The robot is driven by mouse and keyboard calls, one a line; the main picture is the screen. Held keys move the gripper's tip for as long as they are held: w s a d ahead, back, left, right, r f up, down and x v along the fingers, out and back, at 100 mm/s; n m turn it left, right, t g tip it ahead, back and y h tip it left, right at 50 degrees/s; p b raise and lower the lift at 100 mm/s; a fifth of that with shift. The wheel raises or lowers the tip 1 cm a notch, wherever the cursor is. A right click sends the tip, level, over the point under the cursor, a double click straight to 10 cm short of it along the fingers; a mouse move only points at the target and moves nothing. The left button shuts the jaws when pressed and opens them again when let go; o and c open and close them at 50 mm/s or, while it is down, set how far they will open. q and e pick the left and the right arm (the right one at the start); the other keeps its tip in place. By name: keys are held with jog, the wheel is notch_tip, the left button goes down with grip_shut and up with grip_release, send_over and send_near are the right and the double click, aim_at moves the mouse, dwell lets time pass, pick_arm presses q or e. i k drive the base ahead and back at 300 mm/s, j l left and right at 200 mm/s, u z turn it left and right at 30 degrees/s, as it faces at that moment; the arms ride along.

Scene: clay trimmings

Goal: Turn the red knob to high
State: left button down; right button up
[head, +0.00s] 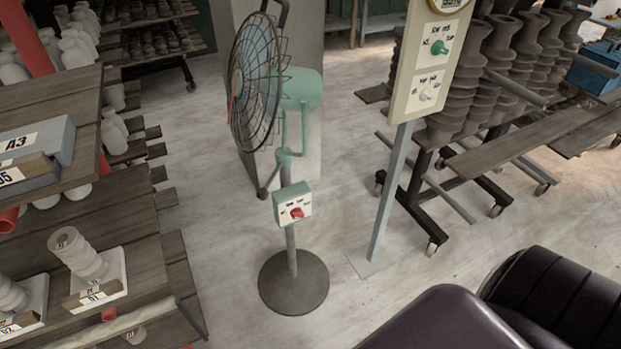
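The red knob (297,213) sits on the front of a small pale green control box (292,202). The box is on the pole of a standing fan, below the fan head. Small labels stand around the knob, too small to read, so I cannot tell which setting it is on. The fan (257,82) has a round dark wire cage and a green motor housing (302,90). It stands upright on a round dark base (293,282). Neither of my grippers shows in the head view, and nothing touches the knob.
A tall panel (427,60) on a grey post, with a green knob (440,47) and a white knob (429,95), stands right of the fan. Wooden shelves (130,220) with pottery are at left. A wheeled rack (440,180) is behind. Unidentified dark rounded shapes fill the bottom right.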

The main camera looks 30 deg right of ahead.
aim_at(296, 212)
jog(key=z, duration=0.9)
